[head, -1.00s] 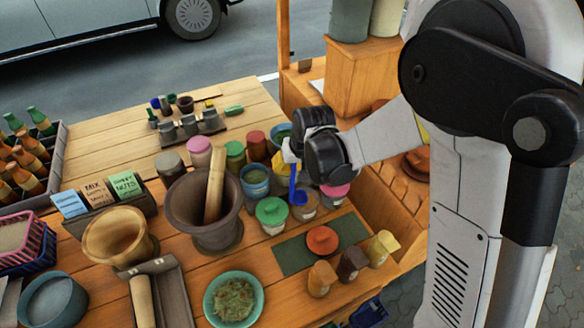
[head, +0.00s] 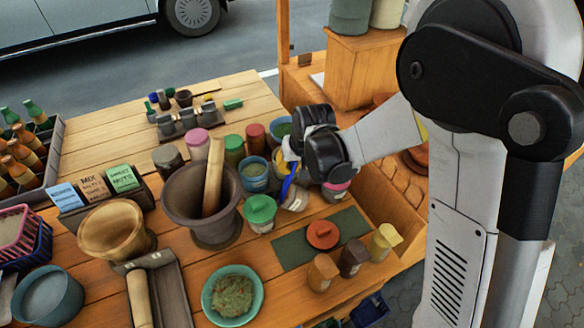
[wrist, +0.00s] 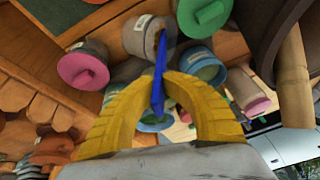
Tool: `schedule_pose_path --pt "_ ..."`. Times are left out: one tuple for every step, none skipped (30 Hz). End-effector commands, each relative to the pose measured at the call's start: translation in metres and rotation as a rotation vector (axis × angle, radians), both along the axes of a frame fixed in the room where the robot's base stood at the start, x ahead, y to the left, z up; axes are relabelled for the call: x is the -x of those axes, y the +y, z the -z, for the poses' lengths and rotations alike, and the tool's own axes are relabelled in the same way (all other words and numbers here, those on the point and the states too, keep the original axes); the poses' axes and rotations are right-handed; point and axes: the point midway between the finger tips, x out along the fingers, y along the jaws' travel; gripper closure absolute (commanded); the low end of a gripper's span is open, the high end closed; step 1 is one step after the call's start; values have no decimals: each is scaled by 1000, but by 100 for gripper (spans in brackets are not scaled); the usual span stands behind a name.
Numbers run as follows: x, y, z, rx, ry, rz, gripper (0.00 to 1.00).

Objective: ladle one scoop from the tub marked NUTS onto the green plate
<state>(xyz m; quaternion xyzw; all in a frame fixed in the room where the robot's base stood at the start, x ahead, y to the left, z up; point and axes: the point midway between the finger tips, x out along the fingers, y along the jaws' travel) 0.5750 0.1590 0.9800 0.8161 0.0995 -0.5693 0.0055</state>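My gripper (wrist: 160,90) has its yellow fingers shut on the handle of a blue scoop (wrist: 158,65). In the head view the scoop (head: 289,184) slants down to the left at an open, labelled tub (head: 295,197). In the wrist view the scoop's end lies over the rim of this tub (wrist: 139,38); whether it touches the contents is hidden. The tub looks tilted in the head view. Tub labels are too small to read, so I cannot tell which says NUTS. A round teal-green plate (head: 209,304) holds a brownish-green heap at the front.
Close to the scoop stand a green-lidded tub (head: 261,209), a pink-lidded tub (head: 336,190) and a blue-rimmed tub (head: 254,178). A tall mortar with pestle (head: 214,235) stands left. A green mat (head: 292,253) bears an orange-red lidded pot (head: 322,234). Cards (head: 123,179) stand far left.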

Motion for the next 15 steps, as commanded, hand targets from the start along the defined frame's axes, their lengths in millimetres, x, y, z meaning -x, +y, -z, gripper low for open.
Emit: schedule_pose_path --pt "0 0 0 0 0 0 100" --pt "0 0 0 0 0 0 100" --pt "0 0 -2 0 0 0 100" --pt "0 0 -5 0 0 0 100" --pt "0 0 -8 0 0 0 100" --pt "0 0 -14 0 0 0 100" --pt "0 0 -19 0 0 0 100" --pt "0 0 -23 0 0 0 100" --pt "0 0 -29 0 0 0 100" --pt "0 0 -33 0 0 0 100" --pt "0 0 -37 0 0 0 100" --pt "0 0 -42 0 0 0 100" --pt "0 0 -46 0 0 0 100" --pt "0 0 -50 0 0 0 100" --pt "0 0 -56 0 0 0 100"
